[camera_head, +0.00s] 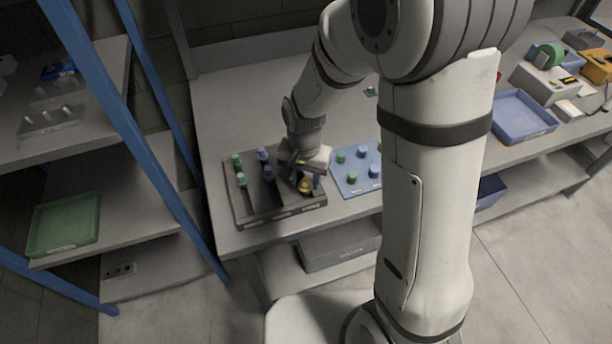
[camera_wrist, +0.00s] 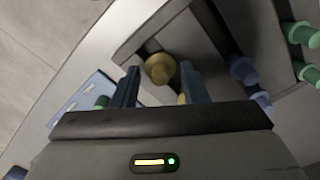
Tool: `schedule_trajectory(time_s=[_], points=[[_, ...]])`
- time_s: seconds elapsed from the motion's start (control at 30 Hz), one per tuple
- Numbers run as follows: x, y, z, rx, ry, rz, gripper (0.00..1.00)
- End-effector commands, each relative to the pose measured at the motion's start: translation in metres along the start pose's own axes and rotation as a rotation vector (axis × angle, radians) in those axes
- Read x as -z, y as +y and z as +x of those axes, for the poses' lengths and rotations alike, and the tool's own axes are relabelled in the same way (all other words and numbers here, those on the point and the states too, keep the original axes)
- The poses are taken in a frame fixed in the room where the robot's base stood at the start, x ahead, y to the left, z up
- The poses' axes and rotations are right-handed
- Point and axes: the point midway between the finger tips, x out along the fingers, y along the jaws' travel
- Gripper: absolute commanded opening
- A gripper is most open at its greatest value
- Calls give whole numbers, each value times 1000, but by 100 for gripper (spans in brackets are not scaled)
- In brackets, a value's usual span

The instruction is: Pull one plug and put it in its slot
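My gripper (camera_wrist: 162,78) points down over the dark slotted tray (camera_head: 285,211), its two fingers apart. A yellow plug (camera_wrist: 160,68) shows between and just beyond the fingertips, with a small gap on each side. In the head view this yellow plug (camera_head: 305,186) is at the tray's right front, beside the gripper. A second yellow piece (camera_wrist: 182,98) is partly hidden by the right finger. Blue plugs (camera_head: 268,172) and green plugs (camera_head: 241,179) stand in rows in the tray. A light blue board (camera_head: 350,188) to the right holds green and blue plugs.
The tray and board are on a grey workbench (camera_head: 222,120). Further right are an empty blue bin (camera_head: 522,117) and a tape dispenser (camera_head: 543,78). A shelf rack with blue posts (camera_head: 160,170) stands close at left. My arm hides the bench's middle.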

Motion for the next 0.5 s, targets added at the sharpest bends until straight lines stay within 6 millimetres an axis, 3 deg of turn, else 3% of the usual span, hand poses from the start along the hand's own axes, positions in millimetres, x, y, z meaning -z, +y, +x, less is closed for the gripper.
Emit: schedule_trajectory(time_s=[0.17, 0.5], points=[[1, -1, -6, 2, 3, 0, 40], [1, -1, -60, 3, 4, 0, 40]])
